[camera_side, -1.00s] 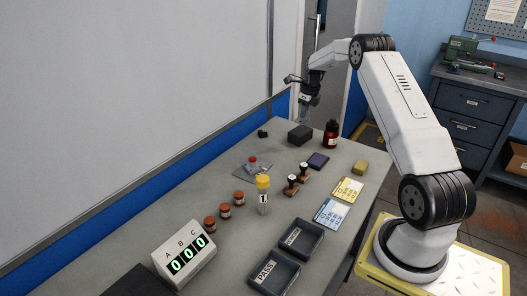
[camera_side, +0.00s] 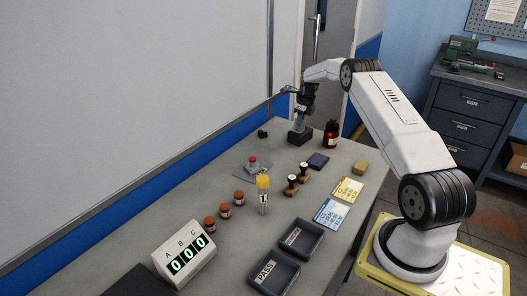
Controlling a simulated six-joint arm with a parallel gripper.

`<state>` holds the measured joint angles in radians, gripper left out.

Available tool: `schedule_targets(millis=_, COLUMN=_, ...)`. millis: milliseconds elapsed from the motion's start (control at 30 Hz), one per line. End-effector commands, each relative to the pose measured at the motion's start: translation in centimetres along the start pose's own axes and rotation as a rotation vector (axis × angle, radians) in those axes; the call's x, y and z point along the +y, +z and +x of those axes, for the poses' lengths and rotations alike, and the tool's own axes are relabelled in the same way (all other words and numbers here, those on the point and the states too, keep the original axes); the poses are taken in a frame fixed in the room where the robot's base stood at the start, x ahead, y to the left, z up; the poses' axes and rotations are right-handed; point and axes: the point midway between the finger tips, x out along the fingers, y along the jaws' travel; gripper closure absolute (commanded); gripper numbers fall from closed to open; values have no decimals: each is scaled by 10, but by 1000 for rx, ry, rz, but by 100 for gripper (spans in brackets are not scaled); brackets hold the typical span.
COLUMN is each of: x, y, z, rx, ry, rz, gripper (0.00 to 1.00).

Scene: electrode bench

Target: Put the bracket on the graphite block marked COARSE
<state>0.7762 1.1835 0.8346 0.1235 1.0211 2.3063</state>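A dark block (camera_side: 300,139) stands at the far end of the bench. No lettering can be read on it, so I cannot tell whether it is the graphite block marked COARSE. My gripper (camera_side: 298,127) points down right over this block, its tips at or just above the top; contact cannot be told. The fingers are too small to show whether they are open or shut, or hold anything. A small black object (camera_side: 263,133) lies left of the block, near the wall-side edge. I cannot tell whether it is the bracket.
A dark red bottle (camera_side: 330,134) stands close right of the block. Nearer are a red-knobbed item on a grey plate (camera_side: 244,172), stamps (camera_side: 291,187), a yellow-capped tube (camera_side: 263,200), brown jars (camera_side: 225,210), trays (camera_side: 274,284), cards (camera_side: 331,214) and a counter (camera_side: 183,255).

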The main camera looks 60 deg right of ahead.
Motion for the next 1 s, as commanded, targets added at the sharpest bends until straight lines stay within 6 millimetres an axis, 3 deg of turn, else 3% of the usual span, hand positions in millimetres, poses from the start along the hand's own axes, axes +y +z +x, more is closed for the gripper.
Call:
schedule_targets(millis=133, x=0, y=-2, z=12, rx=-2, ry=-1, rz=0, gripper=100)
schedule_targets(millis=600, x=0, y=-2, z=17, rx=-2, ry=-1, rz=0, gripper=100)
schedule_targets(millis=700, x=0, y=-2, z=16, rx=-2, ry=-1, rz=0, gripper=65)
schedule_targets(millis=733, x=0, y=-2, z=16, rx=-2, ry=-1, rz=0, gripper=61)
schedule_targets(millis=1000, x=0, y=-2, z=16, rx=-2, ry=-1, rz=0, gripper=61)
